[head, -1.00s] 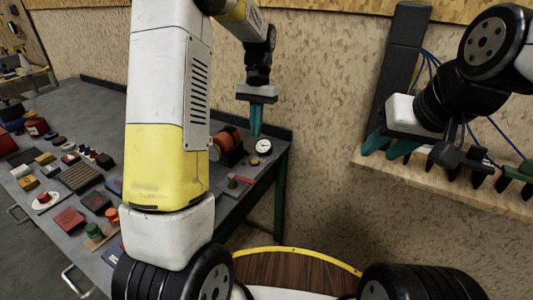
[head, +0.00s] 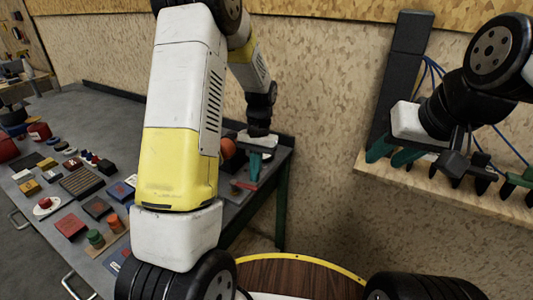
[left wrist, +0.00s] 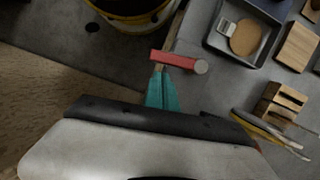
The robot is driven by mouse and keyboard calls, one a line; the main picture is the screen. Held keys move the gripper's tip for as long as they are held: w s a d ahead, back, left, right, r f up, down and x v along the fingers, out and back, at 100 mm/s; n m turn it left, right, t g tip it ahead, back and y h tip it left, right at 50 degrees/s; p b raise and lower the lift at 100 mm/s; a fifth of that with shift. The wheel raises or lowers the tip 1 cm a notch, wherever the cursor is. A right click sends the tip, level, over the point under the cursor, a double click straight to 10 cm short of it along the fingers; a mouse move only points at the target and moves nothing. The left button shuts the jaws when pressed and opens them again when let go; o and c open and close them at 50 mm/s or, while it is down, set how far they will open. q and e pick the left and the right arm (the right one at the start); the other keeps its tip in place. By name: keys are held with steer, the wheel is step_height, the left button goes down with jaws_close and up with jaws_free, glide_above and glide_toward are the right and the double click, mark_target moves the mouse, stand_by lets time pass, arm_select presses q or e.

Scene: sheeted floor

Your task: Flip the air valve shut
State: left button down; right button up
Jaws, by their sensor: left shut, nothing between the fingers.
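My left gripper (head: 254,172) is shut and empty, pointing down. The valve body is mostly hidden. My right gripper (head: 390,155) is open and empty, in front of the wall at the right.
A grey tray (left wrist: 212,37) with a round tan piece and wooden blocks (left wrist: 296,45) lie to the right in the left wrist view. An orange round part (head: 227,148) stands behind the lever. A wooden rack (head: 440,188) is on the wall at the right.

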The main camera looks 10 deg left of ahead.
arm_select(q)
steer(key=shift+s, duration=0.4)
steer(key=shift+s, duration=0.1)
steer(key=shift+s+a+m, duration=0.1)
steer(key=shift+s+m, duration=0.85)
steer(key=shift+m, duration=0.15)
